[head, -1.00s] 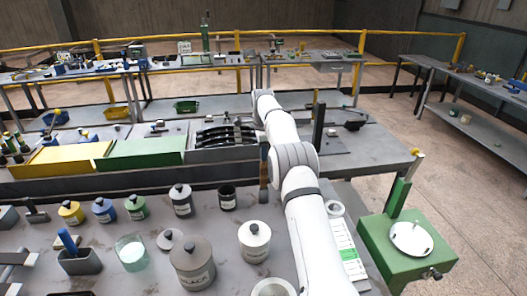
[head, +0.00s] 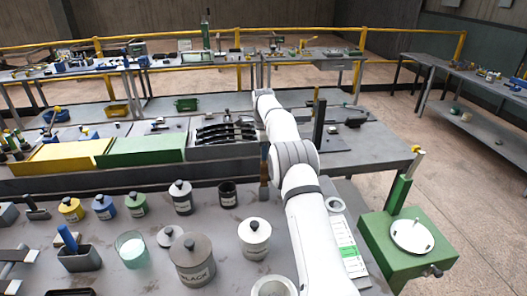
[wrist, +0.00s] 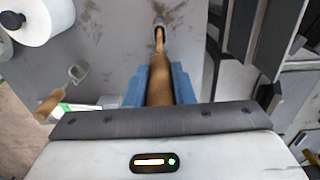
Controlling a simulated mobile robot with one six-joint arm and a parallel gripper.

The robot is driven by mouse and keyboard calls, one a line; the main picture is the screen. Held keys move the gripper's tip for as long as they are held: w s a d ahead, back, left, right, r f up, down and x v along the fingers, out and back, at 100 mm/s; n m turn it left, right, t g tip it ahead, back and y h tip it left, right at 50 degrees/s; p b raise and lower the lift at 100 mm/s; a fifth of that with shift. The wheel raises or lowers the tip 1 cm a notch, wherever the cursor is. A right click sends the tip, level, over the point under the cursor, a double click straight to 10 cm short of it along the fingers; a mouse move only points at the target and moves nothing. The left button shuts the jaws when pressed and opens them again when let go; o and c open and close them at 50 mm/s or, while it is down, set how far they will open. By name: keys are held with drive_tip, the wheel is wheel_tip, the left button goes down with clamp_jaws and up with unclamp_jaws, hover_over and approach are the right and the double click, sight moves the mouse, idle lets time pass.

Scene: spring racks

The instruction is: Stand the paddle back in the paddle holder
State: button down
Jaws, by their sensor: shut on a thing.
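In the wrist view, the paddle (wrist: 159,88) shows as a long brown wooden piece running away from me, with a narrower far end. My gripper (wrist: 160,72) has its blue fingers shut on it, one on each side. In the head view, my arm hides most of the gripper. A narrow upright brown piece (head: 264,170) shows just left of my arm and may be the paddle. I cannot tell for sure which container is the paddle holder.
Lidded jars (head: 192,262) and a grey holder with a blue handle (head: 80,260) stand on the near bench. A black rack (head: 226,134) and a green panel (head: 143,150) lie behind. Dark blocks (wrist: 243,30) stand right of the paddle in the wrist view.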

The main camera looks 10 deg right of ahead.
sight(263, 163)
drive_tip(key=shift+a+f+b, duration=0.1)
drive_tip(key=shift+f+b, duration=1.5)
drive_tip(key=shift+f, duration=1.85)
drive_tip(key=c, duration=0.7)
unclamp_jaws()
drive_tip(key=shift+r+p, duration=2.85)
drive_tip(key=shift+r, duration=0.7)
drive_tip(key=shift+r, duration=0.1)
